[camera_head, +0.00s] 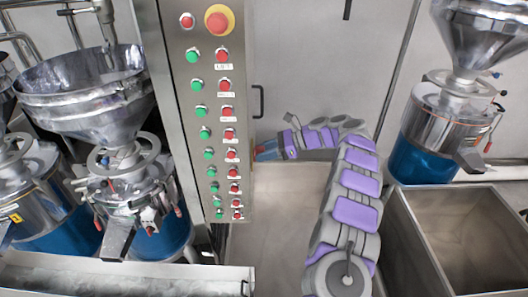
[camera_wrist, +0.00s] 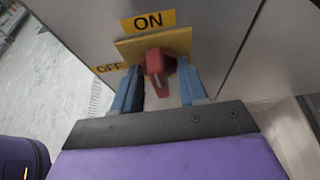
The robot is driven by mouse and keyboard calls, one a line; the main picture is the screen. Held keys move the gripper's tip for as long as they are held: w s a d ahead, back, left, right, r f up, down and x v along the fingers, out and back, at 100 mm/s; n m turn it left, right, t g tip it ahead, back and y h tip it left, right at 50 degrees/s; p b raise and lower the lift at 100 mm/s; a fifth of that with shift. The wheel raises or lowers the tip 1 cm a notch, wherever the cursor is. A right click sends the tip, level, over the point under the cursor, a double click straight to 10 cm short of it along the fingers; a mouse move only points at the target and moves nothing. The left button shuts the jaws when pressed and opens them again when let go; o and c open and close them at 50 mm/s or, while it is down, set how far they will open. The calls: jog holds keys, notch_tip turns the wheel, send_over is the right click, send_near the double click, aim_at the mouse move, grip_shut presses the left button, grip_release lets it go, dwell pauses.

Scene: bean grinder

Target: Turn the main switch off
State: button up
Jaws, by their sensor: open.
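The main switch (camera_wrist: 158,68) is a red knob on a yellow plate (camera_wrist: 180,40) in the wrist view. An ON label (camera_wrist: 148,21) is above it and an OFF label (camera_wrist: 110,67) is to its left. The knob points roughly upright, towards the ON side. My gripper (camera_wrist: 160,88) is open, with one blue finger on each side of the knob; I cannot tell whether either finger touches it. In the head view, my gripper (camera_head: 266,150) is at the right side of the control cabinet, and the switch is hidden there.
The steel control cabinet (camera_head: 165,75) carries rows of green and red buttons and a large red emergency button (camera_head: 217,20). Grinders with steel hoppers stand at left (camera_head: 85,95) and right (camera_head: 465,45). A steel bin (camera_head: 455,225) is at the lower right.

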jog(key=shift+d, duration=0.4)
jog(key=shift+c, duration=1)
jog(key=shift+r, duration=0.1)
grip_shut()
jog(key=shift+s+a+b, duration=0.1)
jog(key=shift+b, duration=0.35)
jog(key=n+t+y+b, duration=0.1)
jog(key=n+b, duration=0.3)
jog(key=b, duration=0.4)
jog(key=s+f+n+t+y+b, duration=0.1)
jog(key=n+t+b, duration=0.2)
jog(key=n+b, duration=0.2)
jog(key=f+n+t+y+b, duration=0.1)
jog(key=n+b, duration=0.3)
jog(key=b, duration=0.7)
jog(key=shift+s+a+t, duration=0.1)
jog(key=shift+s+t, duration=0.2)
jog(key=shift+t, duration=0.6)
jog(key=shift+r+n, duration=0.1)
jog(key=shift+n, duration=0.3)
